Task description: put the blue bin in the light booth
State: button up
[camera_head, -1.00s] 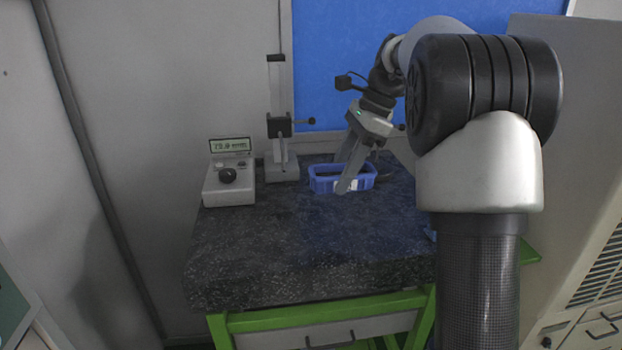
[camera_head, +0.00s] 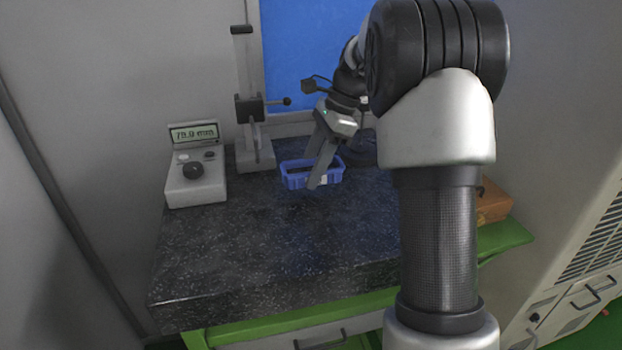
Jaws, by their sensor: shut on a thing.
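The blue bin (camera_head: 296,181) is a small open-topped tray with a pale label on its front. It is over the back of the dark speckled stone table; I cannot tell whether it touches the surface. My gripper (camera_head: 318,172) comes down from above and is shut on the bin, one finger in front of its near wall. The finger hides part of the bin's front, and the bin's contents are too dark to make out. No light booth can be made out in this view.
A grey box with a digital display (camera_head: 196,170) and an upright gauge stand (camera_head: 251,125) are left of the bin. A wooden box (camera_head: 493,202) is at the table's right. A grey cabinet (camera_head: 570,240) stands at far right. The stone table (camera_head: 250,260) is clear in front.

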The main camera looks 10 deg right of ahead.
jog(key=shift+f, duration=1.4)
jog(key=shift+f, duration=0.1)
jog(key=o, duration=1.1)
